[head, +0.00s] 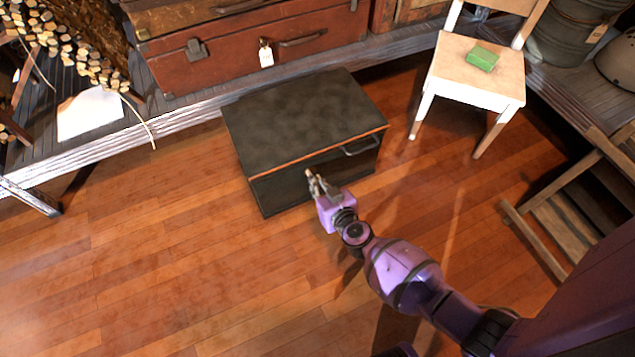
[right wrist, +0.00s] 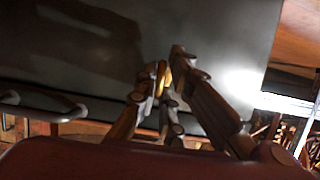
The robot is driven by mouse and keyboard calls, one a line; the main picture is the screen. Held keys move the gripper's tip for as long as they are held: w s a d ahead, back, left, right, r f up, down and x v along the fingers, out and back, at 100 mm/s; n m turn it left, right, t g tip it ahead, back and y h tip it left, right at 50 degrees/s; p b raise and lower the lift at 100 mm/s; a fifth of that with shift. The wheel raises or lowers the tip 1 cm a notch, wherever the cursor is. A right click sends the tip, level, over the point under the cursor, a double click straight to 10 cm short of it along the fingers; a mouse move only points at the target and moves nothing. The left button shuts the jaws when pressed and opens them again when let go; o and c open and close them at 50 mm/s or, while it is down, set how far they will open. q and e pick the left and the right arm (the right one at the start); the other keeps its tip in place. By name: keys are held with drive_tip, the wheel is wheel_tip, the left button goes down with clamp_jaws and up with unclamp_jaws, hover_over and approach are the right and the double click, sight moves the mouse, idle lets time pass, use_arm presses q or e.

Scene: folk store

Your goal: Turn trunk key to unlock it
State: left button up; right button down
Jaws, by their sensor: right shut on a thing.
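The trunk (head: 300,110) is a dark grey-black box with a worn orange lid edge, on the wooden floor with its lid closed. A metal handle (head: 361,147) is on its front right. My right gripper (head: 312,178) is at the trunk's front face, below the lid edge. In the right wrist view, my right gripper (right wrist: 164,72) is shut on a small brass-coloured piece, apparently the key (right wrist: 161,78), against the dark trunk surface (right wrist: 215,35). The keyhole is hidden, so I cannot tell how far the key is in. My left gripper is not in view.
Red-brown suitcases (head: 245,50) stand on a raised grey ledge (head: 185,119) behind the trunk. A pale chair (head: 476,75) with a green block (head: 482,59) stands to the right. A wooden frame (head: 575,205) is at the far right. The floor left of the trunk is clear.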

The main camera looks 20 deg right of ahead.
use_arm(q)
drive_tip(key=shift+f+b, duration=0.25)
drive_tip(key=shift+b, duration=0.1)
use_arm(e)
drive_tip(key=shift+m+y, duration=0.3)
drive_tip(key=shift+d+m+y+b, duration=0.15)
drive_tip(key=shift+m+y+b, duration=0.15)
drive_tip(key=shift+m+b, duration=0.25)
drive_tip(key=shift+m+y+b, duration=0.4)
drive_tip(key=shift+m+y, duration=0.2)
drive_tip(key=shift+m, duration=0.05)
drive_tip(key=shift+m+y, duration=0.4)
drive_tip(key=shift+m, duration=0.3)
drive_tip(key=m+y, duration=0.1)
drive_tip(key=m, duration=0.1)
drive_tip(key=m+t+y, duration=0.1)
drive_tip(key=m, duration=0.1)
drive_tip(key=shift+d+f+m+y+b, duration=0.1)
drive_tip(key=shift+f+m+y+b, duration=0.05)
drive_tip(key=shift+m+y+b, duration=0.25)
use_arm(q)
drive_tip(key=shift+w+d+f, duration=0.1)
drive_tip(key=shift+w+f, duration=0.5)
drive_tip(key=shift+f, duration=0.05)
use_arm(e)
drive_tip(key=m+t+y, duration=0.1)
drive_tip(key=m, duration=0.3)
drive_tip(key=shift+t, duration=0.4)
drive_tip(key=shift+m, duration=0.3)
